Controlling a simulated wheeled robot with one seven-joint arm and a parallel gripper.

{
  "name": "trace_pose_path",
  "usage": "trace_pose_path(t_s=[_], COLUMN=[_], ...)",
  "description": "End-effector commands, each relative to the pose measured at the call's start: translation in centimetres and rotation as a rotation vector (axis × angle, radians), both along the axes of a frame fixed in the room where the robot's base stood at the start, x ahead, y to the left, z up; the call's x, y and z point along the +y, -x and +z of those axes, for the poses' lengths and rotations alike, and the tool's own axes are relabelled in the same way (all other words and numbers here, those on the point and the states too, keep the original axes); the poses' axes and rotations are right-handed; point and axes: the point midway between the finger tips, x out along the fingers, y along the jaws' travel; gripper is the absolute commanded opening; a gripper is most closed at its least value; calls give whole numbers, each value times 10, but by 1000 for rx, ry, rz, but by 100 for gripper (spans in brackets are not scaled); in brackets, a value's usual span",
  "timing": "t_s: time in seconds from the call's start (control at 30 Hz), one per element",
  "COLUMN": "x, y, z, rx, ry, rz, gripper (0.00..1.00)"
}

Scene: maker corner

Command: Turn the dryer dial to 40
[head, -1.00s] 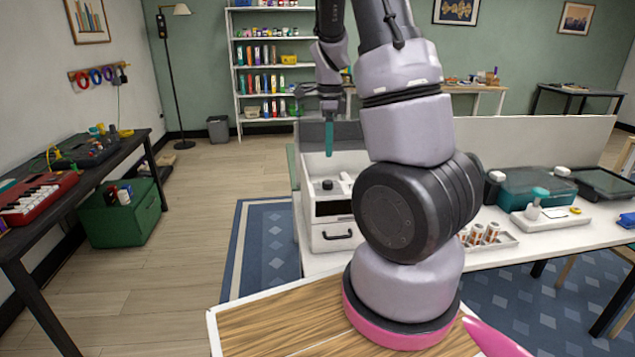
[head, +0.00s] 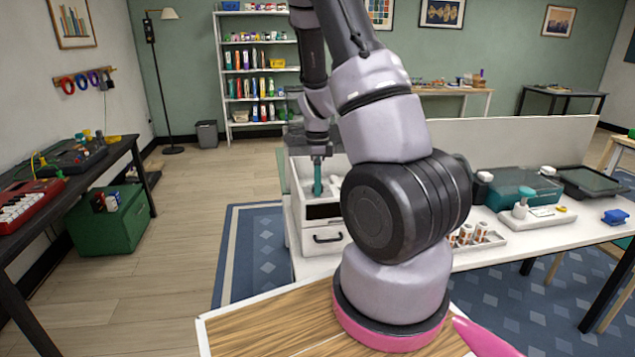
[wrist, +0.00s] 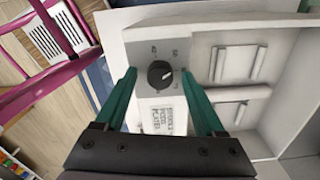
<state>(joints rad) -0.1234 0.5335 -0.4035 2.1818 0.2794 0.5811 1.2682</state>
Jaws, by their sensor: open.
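The dryer (head: 322,239) is a white box with a drawer at the left end of the white table in the head view. Its round black dial (wrist: 160,75) shows in the wrist view on a pale panel with small printed marks around it. A light pointer line on the dial points to the right; the numbers are too blurred to read surely. My gripper (wrist: 159,72) is open, with one green finger on each side of the dial and a gap on both sides. In the head view my gripper (head: 317,192) points down over the dryer and hides the dial.
White recessed compartments (wrist: 240,65) lie right of the dial. A tray of small spools (head: 475,237) and a teal-lidded box (head: 525,183) stand farther right on the table. A low white partition (head: 510,140) runs behind.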

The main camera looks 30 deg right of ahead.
Motion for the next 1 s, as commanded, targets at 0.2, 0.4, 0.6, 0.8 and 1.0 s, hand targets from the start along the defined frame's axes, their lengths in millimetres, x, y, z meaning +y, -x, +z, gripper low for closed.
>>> trace_pose_path(t_s=[0.2,0.4,0.6,0.8,1.0], x=[0,0,0,1,0], y=[0,0,0,0,-1], z=[0,0,1,1,1], rx=[0,0,-1,-1,-3], ry=[0,0,0,-1,-1], rz=[1,1,27,120,279], gripper=[33,0,0,0,0])
